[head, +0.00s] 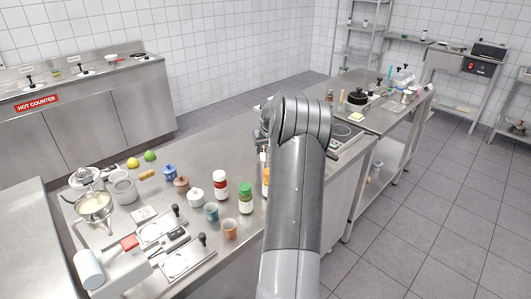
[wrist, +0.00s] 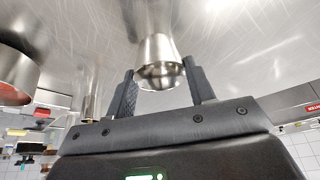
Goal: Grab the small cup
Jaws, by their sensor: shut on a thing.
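A small shiny metal cup (wrist: 160,60) shows in the wrist view between the two dark fingers of my gripper (wrist: 161,84). My gripper is shut on this cup, with one finger on each side. The cup's rim faces the camera, and a steel surface fills the view behind it.
On the table (head: 222,158) stand a red-labelled jar (head: 219,186), a green jar (head: 246,199) and several small pots.

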